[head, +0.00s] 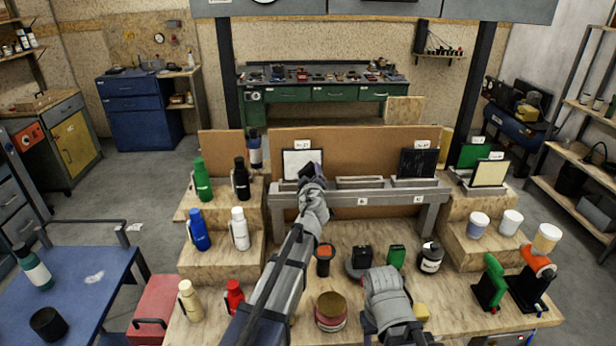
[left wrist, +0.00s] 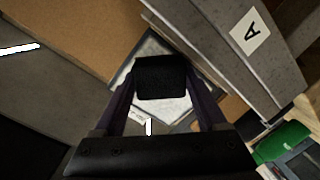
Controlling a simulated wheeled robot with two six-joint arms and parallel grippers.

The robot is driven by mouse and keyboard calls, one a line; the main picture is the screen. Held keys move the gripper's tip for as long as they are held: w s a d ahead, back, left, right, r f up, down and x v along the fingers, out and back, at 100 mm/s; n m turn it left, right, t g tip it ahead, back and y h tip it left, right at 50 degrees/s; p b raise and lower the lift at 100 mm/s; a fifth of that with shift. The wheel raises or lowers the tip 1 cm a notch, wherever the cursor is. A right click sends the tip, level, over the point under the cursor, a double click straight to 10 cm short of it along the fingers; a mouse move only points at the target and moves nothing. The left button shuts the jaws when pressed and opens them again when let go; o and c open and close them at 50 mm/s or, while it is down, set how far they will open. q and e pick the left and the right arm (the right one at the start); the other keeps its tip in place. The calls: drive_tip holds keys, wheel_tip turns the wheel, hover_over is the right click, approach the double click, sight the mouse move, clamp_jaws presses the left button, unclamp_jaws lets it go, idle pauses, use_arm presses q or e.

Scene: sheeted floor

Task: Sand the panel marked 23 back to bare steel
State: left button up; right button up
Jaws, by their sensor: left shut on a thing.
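My left gripper (head: 312,172) is in front of the lower right part of a pale panel with a dark border (head: 300,162), in the left slot of the grey rack (head: 360,194). The tag above it is too small to read. In the left wrist view, my left gripper (left wrist: 160,95) is shut on a black block (left wrist: 160,77). The block covers part of the pale, streaked panel (left wrist: 178,107); whether they touch I cannot tell. A dark panel (head: 418,163) stands at the rack's right end. My right gripper's fingers do not show.
Bottles, including a green one (head: 202,180), stand on the left steps. Cups, including a white one (head: 510,222), stand on the right steps. A green panel (head: 474,155) and a yellow panel (head: 489,173) stand behind them. Several small items, including a round brown-topped one (head: 331,306), crowd the bench front.

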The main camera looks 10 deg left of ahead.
sight(296, 171)
use_arm(q)
drive_tip(key=shift+s+a, duration=0.3)
drive_tip(key=shift+a, duration=0.7)
drive_tip(key=shift+s+a, duration=0.3)
drive_tip(key=shift+a, duration=0.65)
drive_tip(key=shift+s, duration=0.1)
drive_tip(key=shift+p+v, duration=0.45)
drive_tip(key=shift+v, duration=2.45)
drive_tip(key=shift+s, duration=0.1)
drive_tip(key=v, duration=0.3)
drive_tip(key=shift+r, duration=0.1)
